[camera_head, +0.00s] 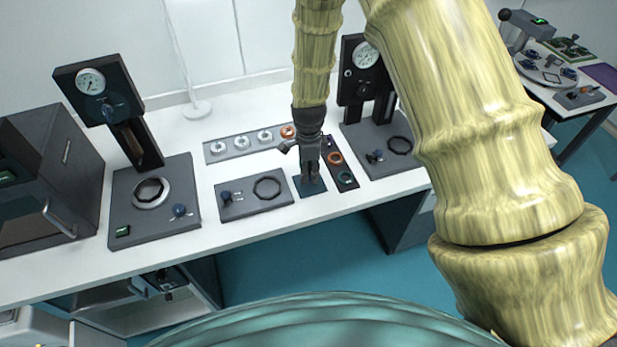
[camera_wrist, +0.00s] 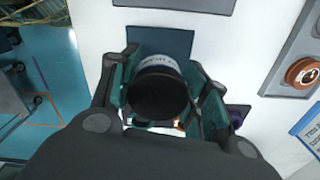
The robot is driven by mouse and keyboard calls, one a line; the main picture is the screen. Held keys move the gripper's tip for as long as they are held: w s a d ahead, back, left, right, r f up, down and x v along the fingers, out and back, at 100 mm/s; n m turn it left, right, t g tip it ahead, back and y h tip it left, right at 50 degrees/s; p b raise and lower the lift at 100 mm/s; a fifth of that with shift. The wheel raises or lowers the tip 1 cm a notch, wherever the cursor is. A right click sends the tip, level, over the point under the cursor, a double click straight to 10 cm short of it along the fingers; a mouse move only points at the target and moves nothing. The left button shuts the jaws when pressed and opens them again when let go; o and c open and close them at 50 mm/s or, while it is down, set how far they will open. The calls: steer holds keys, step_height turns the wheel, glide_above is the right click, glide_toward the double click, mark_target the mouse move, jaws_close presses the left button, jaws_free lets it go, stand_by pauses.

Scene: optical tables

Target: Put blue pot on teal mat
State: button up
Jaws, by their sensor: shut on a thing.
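My gripper (camera_head: 309,174) points down over the dark teal mat (camera_head: 316,188) near the front edge of the white table. In the wrist view the gripper's fingers (camera_wrist: 163,80) are shut on a dark round pot with a white and blue label, the blue pot (camera_wrist: 160,96). Its black top faces the camera. The teal mat (camera_wrist: 160,42) shows just beyond the pot in the wrist view. In the head view the pot is mostly hidden by the fingers. I cannot tell whether the pot touches the mat.
A dark tray with coloured rings (camera_head: 336,160) stands close to the right of the mat. A grey plate with a black ring (camera_head: 254,196) is close on the left. A strip with several round pieces (camera_head: 243,144) lies behind. Gauge stands (camera_head: 150,190) rise on both sides.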

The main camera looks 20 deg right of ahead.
mark_target(309, 165)
steer(key=shift+f+b, duration=1.2)
steer(key=shift+f, duration=0.6)
steer(key=shift+r, duration=0.1)
steer(key=shift+s, duration=0.1)
steer(key=o, duration=1.1)
steer(key=shift+r+b, duration=1.95)
steer(key=shift+r, duration=4.1)
